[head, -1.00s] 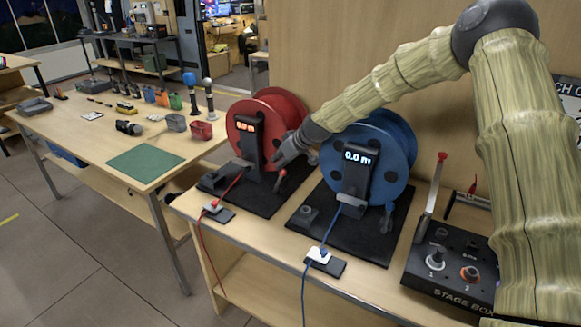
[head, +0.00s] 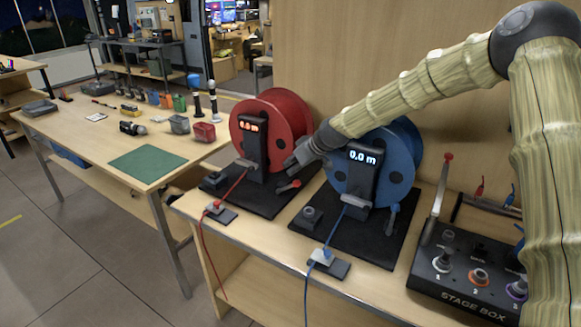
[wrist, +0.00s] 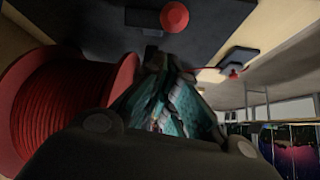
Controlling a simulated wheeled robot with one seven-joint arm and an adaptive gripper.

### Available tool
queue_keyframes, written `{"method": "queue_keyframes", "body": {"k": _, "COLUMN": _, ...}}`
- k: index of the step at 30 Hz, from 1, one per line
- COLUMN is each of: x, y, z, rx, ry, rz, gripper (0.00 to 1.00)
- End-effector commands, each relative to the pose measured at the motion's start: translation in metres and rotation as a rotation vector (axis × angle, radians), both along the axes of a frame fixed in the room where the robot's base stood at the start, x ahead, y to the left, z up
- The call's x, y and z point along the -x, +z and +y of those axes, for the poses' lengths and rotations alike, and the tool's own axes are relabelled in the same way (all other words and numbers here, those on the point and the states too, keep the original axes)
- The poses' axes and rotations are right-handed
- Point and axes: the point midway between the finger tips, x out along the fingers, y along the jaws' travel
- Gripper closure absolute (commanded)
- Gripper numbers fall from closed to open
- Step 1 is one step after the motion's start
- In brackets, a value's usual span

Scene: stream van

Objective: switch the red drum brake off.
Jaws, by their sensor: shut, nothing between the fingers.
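My gripper (head: 291,165) is shut and empty, just above and behind the lever, beside the drum's right side. A gap to the lever seems to show, though contact cannot be ruled out. In the wrist view the drum (wrist: 70,110) fills the left, and a round red knob (wrist: 174,17), apparently the lever's tip, is beyond my fingers (wrist: 160,95).
The blue drum (head: 400,150) stands close on the right, under my forearm, with its blue lever (head: 392,218) upright. A stage box (head: 465,270) is at the right. Red and blue cables run over the bench's front edge. A table with tools and a green mat (head: 147,164) is at the left.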

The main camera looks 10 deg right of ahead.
Motion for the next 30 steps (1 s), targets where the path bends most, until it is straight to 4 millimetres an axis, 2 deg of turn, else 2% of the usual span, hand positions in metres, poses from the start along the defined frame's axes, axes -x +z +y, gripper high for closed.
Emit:
{"method": "queue_keyframes", "body": {"k": 10, "x": 0.0, "y": 0.0, "z": 0.0, "rx": 0.0, "ry": 0.0, "rz": 0.0, "gripper": 1.0}}
{"method": "queue_keyframes", "body": {"k": 14, "x": 0.0, "y": 0.006, "z": 0.0, "rx": 0.0, "ry": 0.001, "rz": -0.001, "gripper": 1.0}}
{"method": "queue_keyframes", "body": {"k": 17, "x": 0.0, "y": 0.016, "z": 0.0, "rx": 0.0, "ry": 0.001, "rz": -0.003, "gripper": 1.0}}
{"method": "queue_keyframes", "body": {"k": 24, "x": 0.0, "y": 0.057, "z": -0.001, "rx": 0.001, "ry": 0.0, "rz": -0.003, "gripper": 1.0}}
{"method": "queue_keyframes", "body": {"k": 30, "x": 0.0, "y": 0.084, "z": -0.001, "rx": 0.0, "ry": 0.001, "rz": 0.0, "gripper": 1.0}}
